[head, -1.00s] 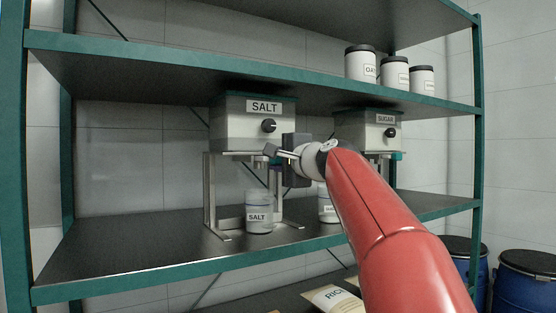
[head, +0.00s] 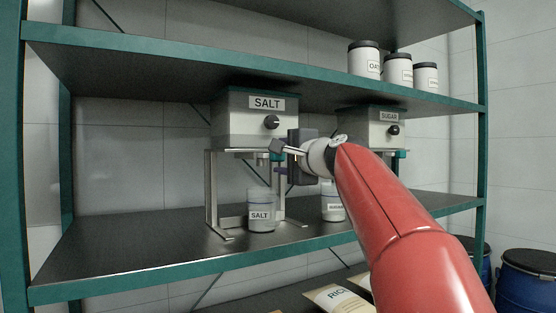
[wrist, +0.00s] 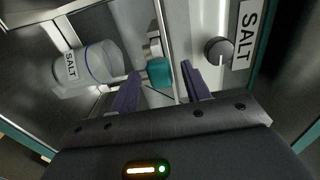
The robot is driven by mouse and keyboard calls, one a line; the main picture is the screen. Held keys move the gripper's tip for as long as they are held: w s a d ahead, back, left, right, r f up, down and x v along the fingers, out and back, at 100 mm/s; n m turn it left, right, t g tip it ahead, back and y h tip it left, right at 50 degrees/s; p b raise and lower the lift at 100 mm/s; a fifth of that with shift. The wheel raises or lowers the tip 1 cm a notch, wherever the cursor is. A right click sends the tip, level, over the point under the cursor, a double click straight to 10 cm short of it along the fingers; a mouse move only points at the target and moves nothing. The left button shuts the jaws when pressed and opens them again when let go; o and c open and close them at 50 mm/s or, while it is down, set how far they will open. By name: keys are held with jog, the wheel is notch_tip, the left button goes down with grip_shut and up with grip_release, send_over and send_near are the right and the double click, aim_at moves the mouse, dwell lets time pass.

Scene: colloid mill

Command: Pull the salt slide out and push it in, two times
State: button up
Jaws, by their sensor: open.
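The salt dispenser (head: 240,128) stands on the middle shelf, with a SALT label and a black knob; its knob (wrist: 218,50) also shows in the wrist view. The slide's teal handle (wrist: 160,72) lies between my gripper's two purple fingers, near their tips. My gripper (wrist: 160,82) is open, with gaps seen beside the handle. How far out the slide is, I cannot tell.
A salt jar (head: 261,212) stands under the dispenser. The sugar dispenser (head: 372,128) is to the right, partly behind my arm, with another jar (head: 333,205) below. The upper shelf edge (head: 250,72) runs above; canisters (head: 364,60) stand on it. Free shelf lies to the left.

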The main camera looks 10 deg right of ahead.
jog(key=b+v, duration=0.1)
jog(key=v, duration=0.4)
jog(key=shift+s+d, duration=0.15)
jog(key=shift+s, duration=0.2)
jog(key=s+a+f+n+g+h, duration=0.1)
jog(key=s+f+n+g, duration=0.3)
jog(key=s+f, duration=0.6)
jog(key=s+f+n+g+h, duration=0.2)
jog(key=s+f+n, duration=0.3)
jog(key=f, duration=1.5)
jog(key=s+a+f+n+g+h, duration=0.1)
jog(key=s+f+n+g, duration=0.4)
jog(key=s+f, duration=1)
jog(key=shift+a+f+g+h, duration=0.2)
jog(key=shift+a+g+h, duration=0.15)
jog(key=shift+h, duration=0.45)
